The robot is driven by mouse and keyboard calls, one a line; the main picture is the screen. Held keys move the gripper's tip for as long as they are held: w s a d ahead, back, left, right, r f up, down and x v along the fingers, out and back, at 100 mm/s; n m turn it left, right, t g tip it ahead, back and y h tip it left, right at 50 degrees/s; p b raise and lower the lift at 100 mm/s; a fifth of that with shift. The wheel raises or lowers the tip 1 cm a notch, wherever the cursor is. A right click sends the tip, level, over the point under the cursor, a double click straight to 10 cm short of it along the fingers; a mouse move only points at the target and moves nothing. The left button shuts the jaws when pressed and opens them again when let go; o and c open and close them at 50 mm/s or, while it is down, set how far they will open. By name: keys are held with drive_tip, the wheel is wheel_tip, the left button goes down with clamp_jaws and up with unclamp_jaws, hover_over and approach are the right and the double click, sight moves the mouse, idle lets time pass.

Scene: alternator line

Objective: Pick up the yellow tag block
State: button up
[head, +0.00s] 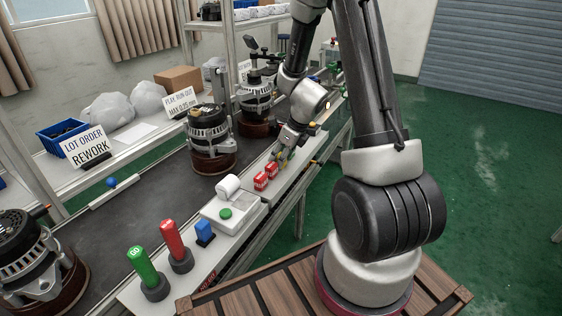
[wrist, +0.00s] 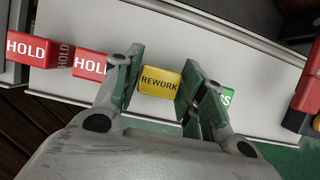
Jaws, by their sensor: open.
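The yellow tag block (wrist: 160,82), marked REWORK, lies on the pale shelf between the fingers of my gripper (wrist: 162,85) in the wrist view. My gripper is open, with one finger on each side of the block; I cannot tell whether either finger touches it. In the head view my gripper (head: 284,152) is low over the shelf beside the conveyor, past the red blocks, and mostly hides the yellow block.
Two red HOLD blocks (wrist: 30,48) (wrist: 92,64) lie left of the yellow block, the nearer one close to my left finger. A green block (wrist: 227,96) shows partly behind my right finger. Alternators (head: 210,140) stand on the conveyor (head: 130,215) alongside.

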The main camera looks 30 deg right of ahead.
drive_tip(key=shift+f, duration=0.1)
drive_tip(key=shift+c, duration=0.5)
drive_tip(key=c, duration=0.5)
